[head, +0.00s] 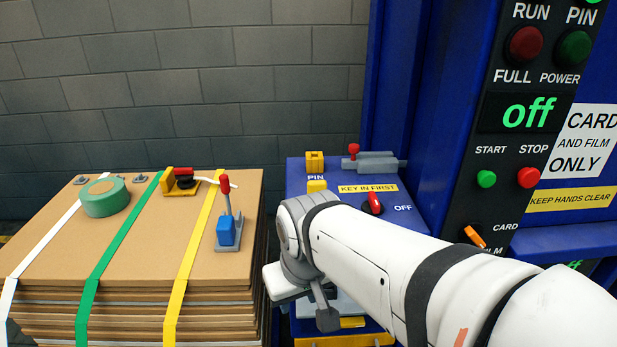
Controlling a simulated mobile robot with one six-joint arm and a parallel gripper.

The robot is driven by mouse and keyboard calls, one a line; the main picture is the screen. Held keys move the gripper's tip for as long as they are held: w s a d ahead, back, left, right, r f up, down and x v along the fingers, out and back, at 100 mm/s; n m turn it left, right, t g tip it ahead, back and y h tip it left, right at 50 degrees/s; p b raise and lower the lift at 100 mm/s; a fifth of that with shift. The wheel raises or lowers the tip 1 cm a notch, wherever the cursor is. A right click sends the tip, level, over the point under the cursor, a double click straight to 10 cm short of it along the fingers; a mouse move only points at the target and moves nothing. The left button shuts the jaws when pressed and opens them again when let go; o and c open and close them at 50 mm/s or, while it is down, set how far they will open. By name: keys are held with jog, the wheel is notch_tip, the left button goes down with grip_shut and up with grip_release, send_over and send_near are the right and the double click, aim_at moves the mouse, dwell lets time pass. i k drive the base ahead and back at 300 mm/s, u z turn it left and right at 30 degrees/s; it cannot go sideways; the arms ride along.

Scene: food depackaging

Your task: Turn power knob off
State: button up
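A red knob on a black base (373,203) sits on the blue machine ledge, beside an "OFF" label on its right and below the yellow "KEY IN FIRST" label (368,188). My arm's white forearm passes just in front of it and may cover its lower edge and other labels. My gripper (306,302) is at the arm's far end, left of and below the knob, apart from it in the picture. It is partly hidden by the wrist, and I cannot tell its opening. The panel display (528,113) reads "off" in green.
An orange selector (474,237) sits between "CARD" and "FILM" labels, near my arm. Green start (486,179) and red stop (528,178) buttons are above it. A strapped cardboard stack (130,255) on the left holds green tape (105,197) and a blue-based, red-tipped lever (228,230).

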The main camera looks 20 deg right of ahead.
aim_at(371, 206)
jog(key=u, duration=0.1)
jog(key=k, duration=0.85)
jog(key=z, duration=0.7)
jog(key=i, duration=1.2)
jog(key=z, duration=0.1)
